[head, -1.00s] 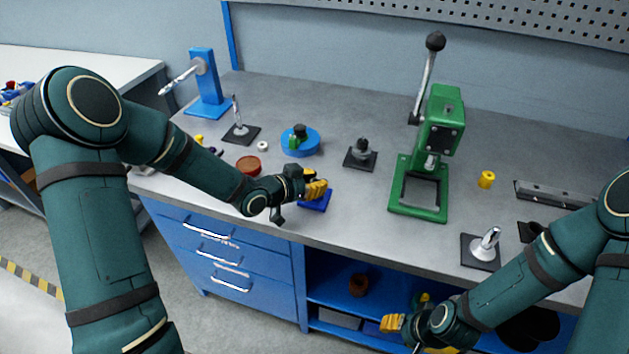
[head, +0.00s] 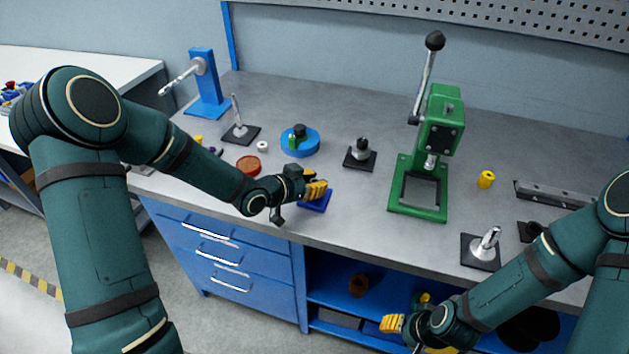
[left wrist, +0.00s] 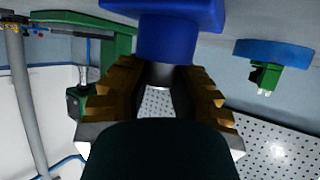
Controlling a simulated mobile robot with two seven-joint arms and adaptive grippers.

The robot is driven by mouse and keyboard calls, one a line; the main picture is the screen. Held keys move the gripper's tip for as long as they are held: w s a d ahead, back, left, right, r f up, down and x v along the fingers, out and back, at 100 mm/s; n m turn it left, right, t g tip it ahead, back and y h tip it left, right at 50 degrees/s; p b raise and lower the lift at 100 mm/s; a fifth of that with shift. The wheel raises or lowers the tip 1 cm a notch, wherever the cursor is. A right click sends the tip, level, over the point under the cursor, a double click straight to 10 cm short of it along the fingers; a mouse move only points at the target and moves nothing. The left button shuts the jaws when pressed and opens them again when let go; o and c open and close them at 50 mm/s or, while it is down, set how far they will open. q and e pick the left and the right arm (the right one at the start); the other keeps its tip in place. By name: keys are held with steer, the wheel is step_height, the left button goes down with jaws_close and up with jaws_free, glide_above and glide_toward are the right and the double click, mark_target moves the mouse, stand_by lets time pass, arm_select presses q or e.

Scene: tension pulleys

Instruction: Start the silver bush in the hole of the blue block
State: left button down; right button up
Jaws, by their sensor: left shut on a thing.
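The blue block (head: 316,205) lies on the bench near its front edge, partly covered by my left gripper. In the left wrist view the blue block (left wrist: 180,12) is at the top, with a round blue part reaching toward my fingers. My left gripper (head: 319,189) is at the block, and its yellow fingers (left wrist: 158,86) are shut on the silver bush (left wrist: 159,73). The bush shows as a grey piece between the fingers, against the round blue part. Whether its end is inside the hole is hidden. My right gripper (head: 389,324) is low, in front of the bench; its finger opening is unclear.
A green press (head: 425,160) stands right of the block. A black-based part (head: 361,155), a blue disc with a green piece (head: 300,143) and a red-brown dish (head: 248,165) are nearby. A yellow cylinder (head: 486,179) stands farther right. The bench between block and press is clear.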

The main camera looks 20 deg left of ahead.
arm_select(q)
steer(key=shift+r, duration=0.3)
stand_by(0.5)
steer(key=shift+f+b, duration=0.2)
steer(key=shift+b, duration=0.1)
steer(key=shift+f, duration=0.15)
steer(key=shift+r, duration=0.3)
stand_by(0.9)
steer(key=shift+f+b, duration=0.35)
